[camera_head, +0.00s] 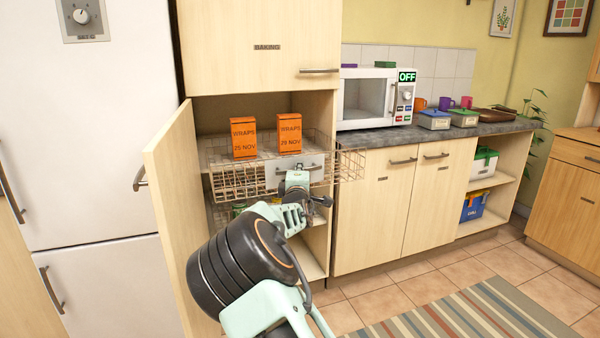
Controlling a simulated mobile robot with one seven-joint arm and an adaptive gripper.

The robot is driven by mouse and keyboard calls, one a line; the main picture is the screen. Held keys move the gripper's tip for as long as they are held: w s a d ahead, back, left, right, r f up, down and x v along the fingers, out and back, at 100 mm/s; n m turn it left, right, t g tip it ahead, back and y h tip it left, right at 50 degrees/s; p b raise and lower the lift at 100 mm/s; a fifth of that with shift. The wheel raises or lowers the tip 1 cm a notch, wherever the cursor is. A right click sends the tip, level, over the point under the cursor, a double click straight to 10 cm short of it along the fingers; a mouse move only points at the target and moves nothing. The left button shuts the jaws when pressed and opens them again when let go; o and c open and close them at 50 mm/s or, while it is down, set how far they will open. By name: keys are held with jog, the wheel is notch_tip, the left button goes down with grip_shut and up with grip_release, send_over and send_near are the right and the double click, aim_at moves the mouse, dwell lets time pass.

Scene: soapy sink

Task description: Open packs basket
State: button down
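The wire packs basket (237,182) sits in the open cupboard, and its front part sticks out past the cupboard's side panel. Two orange wraps packs stand upright in it, one marked 25 NOV (243,138) and one marked 29 NOV (289,134). A pale plate (301,166) is on the basket's front, its label not readable. My gripper (305,192) is in front of the basket, just below this plate. My wrist and the small size hide its fingertips, so I cannot tell whether they touch the basket or are closed.
The cupboard door (178,210) stands open on the left, beside the white fridge (85,150). A lower basket (222,215) holds some green things. Closed cupboards (375,210) and a counter with a microwave (366,98) are on the right. The floor by the striped rug (470,318) is clear.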

jog(key=c, duration=2)
grip_release()
jog(key=shift+o, duration=0.2)
jog(key=s, duration=1.2)
jog(key=shift+d, duration=0.1)
